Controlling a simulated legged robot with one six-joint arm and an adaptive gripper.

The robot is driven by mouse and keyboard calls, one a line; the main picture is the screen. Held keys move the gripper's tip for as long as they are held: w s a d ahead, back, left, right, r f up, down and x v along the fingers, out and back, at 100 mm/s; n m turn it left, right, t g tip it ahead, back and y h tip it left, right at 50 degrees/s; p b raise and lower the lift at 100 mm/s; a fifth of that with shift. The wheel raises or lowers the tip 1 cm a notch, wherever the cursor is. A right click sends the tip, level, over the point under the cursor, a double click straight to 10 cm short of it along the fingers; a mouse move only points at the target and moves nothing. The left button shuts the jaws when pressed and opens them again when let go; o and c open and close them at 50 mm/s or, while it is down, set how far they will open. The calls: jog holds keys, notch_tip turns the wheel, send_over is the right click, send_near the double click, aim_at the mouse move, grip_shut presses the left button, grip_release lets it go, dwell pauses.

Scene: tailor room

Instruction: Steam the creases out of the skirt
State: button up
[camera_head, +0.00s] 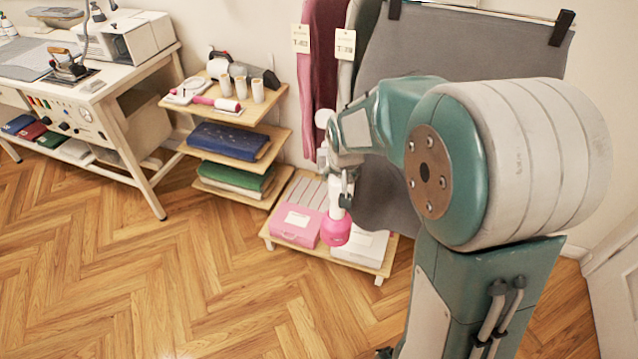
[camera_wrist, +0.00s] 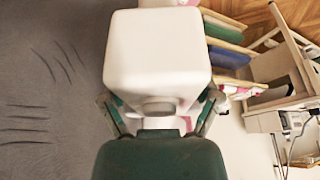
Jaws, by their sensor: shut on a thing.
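The grey skirt (camera_head: 450,50) hangs from black clips against the wall, partly hidden behind my arm. In the wrist view, the skirt (camera_wrist: 50,130) fills the left side, with two groups of dark crease lines on it. My gripper (camera_head: 344,188) is shut on a white and pink garment steamer (camera_head: 336,232), held roughly upright beside the skirt's left edge. In the wrist view, the steamer's white body (camera_wrist: 157,60) sits between the fingers of my gripper (camera_wrist: 157,112). I cannot tell whether the steamer touches the skirt.
A low rack (camera_head: 375,268) with a pink box (camera_head: 297,226) and a white box (camera_head: 362,246) stands below. A tiered shelf (camera_head: 270,128) with folded fabrics and a sewing table (camera_head: 160,48) stand left. Tagged garments (camera_head: 322,75) hang beside the skirt. The front floor is clear.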

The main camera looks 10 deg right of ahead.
jog(key=s+d+r+m+h, duration=0.1)
jog(key=s+d+r+m, duration=0.15)
jog(key=s+r, duration=0.45)
jog(key=s+d+r+m+h, duration=0.1)
jog(key=s+d+r+m, duration=0.3)
jog(key=r, duration=0.6)
jog(key=w+d+n, duration=0.1)
jog(key=w+d, duration=0.2)
jog(key=w, duration=0.2)
jog(key=shift+w+f+n+g, duration=0.2)
jog(key=shift+w+n+g, duration=0.1)
jog(key=shift+w+n, duration=0.05)
jog(key=shift+d, duration=0.1)
dwell(1.2)
jog(key=s+d+f, duration=0.6)
jog(key=s+d, duration=0.2)
jog(key=d, duration=0.3)
jog(key=shift+s+d+f, duration=0.15)
jog(key=shift+s+d, duration=0.2)
dwell(1.8)
dwell(0.9)
